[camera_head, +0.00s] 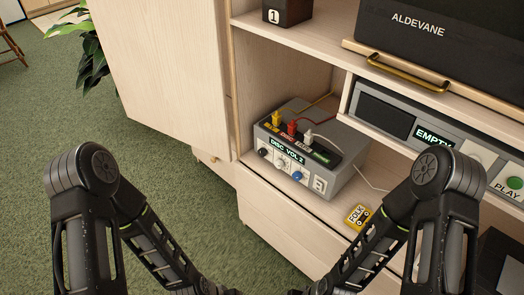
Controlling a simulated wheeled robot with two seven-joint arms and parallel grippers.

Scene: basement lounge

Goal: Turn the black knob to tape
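A grey switch box (338,178) sits on a cabinet shelf, with a lit display (288,151) reading "DISC VOL 2". A small black knob (263,152) is at the left end of its front row, beside a white knob (280,164) and a blue knob (297,175). The black knob's pointer is too small to read. My two arms reach in from the left and right and bend down toward the bottom middle. Both grippers lie beyond the bottom edge, well below and apart from the box.
Yellow, red and white plugs (292,128) with cables stand on the box. A yellow "FOLK" cassette (358,216) lies on the shelf. A grey player (384,111) showing "EMPTY" is at right. An open cabinet door (165,70) stands left of the shelf.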

